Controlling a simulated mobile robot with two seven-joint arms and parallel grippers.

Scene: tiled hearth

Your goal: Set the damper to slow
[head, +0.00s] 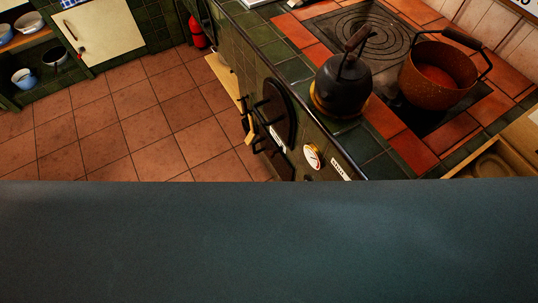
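The dark stove front (291,160) runs down the middle of the head view. A round black door or plate (279,113) is on it, with dark bars and pale handle parts (250,134) at its left. A round white dial (313,157) with a red mark sits below it, and a small white label (340,170) is to the dial's right. I cannot make out which part is the damper or read its setting. The lower stove front is hidden behind a broad blue-grey surface. Neither gripper is in view.
A black kettle (343,89) and a brown pot (437,78) stand on the tiled stove top. A wooden tray or drawer (492,163) is at the right. A red extinguisher (196,34) stands at the back. The tiled floor (120,125) at left is clear.

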